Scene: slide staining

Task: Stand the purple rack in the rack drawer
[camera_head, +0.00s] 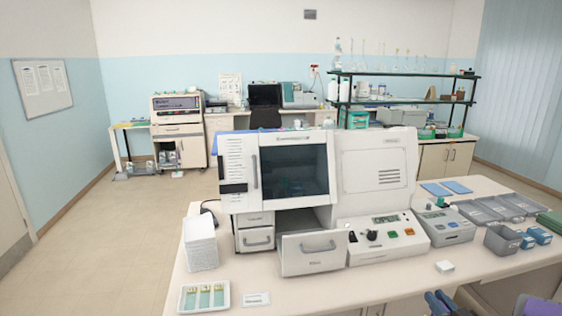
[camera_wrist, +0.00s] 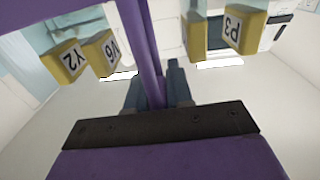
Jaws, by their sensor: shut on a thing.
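The purple rack (camera_wrist: 142,45) is close up in the wrist view, its upright bar between the dark fingers of my gripper (camera_wrist: 158,88), which is shut on it. Slides with yellow label ends hang at both sides of the bar, among them Y2 (camera_wrist: 64,62), V6 (camera_wrist: 104,52) and P3 (camera_wrist: 243,30). The rack's far parts run out of the picture. In the head view, the rack drawer (camera_head: 312,262) is pulled out below the dark window of the white staining machine (camera_head: 380,170). The drawer's inside shows only in part.
A white tray with slides (camera_head: 204,308) and a small white card (camera_head: 256,299) lie left of the drawer, near a white stack (camera_head: 200,245). A control panel (camera_head: 385,236) adjoins the drawer at right. Grey bins (camera_head: 502,240) stand farther right.

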